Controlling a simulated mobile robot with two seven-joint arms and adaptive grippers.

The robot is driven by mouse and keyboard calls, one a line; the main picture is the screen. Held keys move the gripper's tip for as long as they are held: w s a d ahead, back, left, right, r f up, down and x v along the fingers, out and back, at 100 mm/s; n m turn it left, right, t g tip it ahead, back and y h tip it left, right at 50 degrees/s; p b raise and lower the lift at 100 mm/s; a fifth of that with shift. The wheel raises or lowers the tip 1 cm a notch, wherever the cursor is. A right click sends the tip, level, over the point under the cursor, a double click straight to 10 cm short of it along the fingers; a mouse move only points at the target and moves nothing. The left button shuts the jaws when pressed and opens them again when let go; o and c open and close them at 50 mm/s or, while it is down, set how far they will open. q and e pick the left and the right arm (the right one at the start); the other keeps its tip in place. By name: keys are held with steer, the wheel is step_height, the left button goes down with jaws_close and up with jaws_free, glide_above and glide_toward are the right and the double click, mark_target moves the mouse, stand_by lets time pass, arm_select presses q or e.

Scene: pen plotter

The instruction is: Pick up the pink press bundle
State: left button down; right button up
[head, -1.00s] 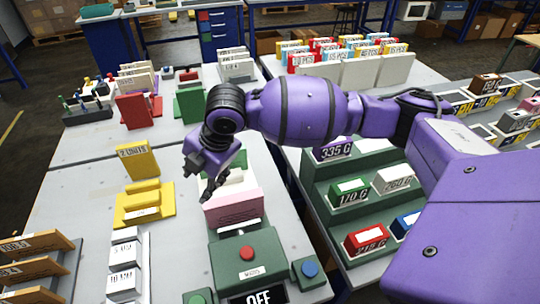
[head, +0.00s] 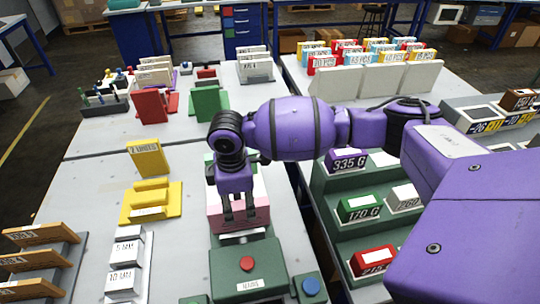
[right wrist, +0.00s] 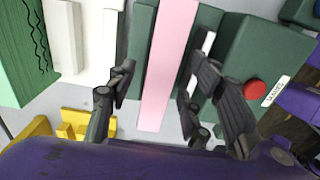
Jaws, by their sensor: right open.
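The pink press bundle (head: 217,214) stands upright in the green press, behind the block with the red button, partly hidden by my right gripper. In the right wrist view it is a long pink slab (right wrist: 168,65). My right gripper (head: 240,217) points down at the bundle with its fingers open. In the right wrist view the gripper's fingers (right wrist: 161,85) lie on either side of the pink slab, with gaps showing. How far down the fingers reach beside it is hard to tell. My left gripper is not in view.
The green press block (head: 246,268) carries a red button (head: 246,263); a blue button (head: 310,286) sits to its right. A yellow holder (head: 150,203) stands at left. A green stepped rack (head: 335,225) with labelled boxes stands at right.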

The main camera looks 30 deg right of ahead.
step_height(320, 180, down, 2)
steer(key=shift+a, duration=0.1)
steer(key=shift+w+r, duration=0.1)
jaws_close()
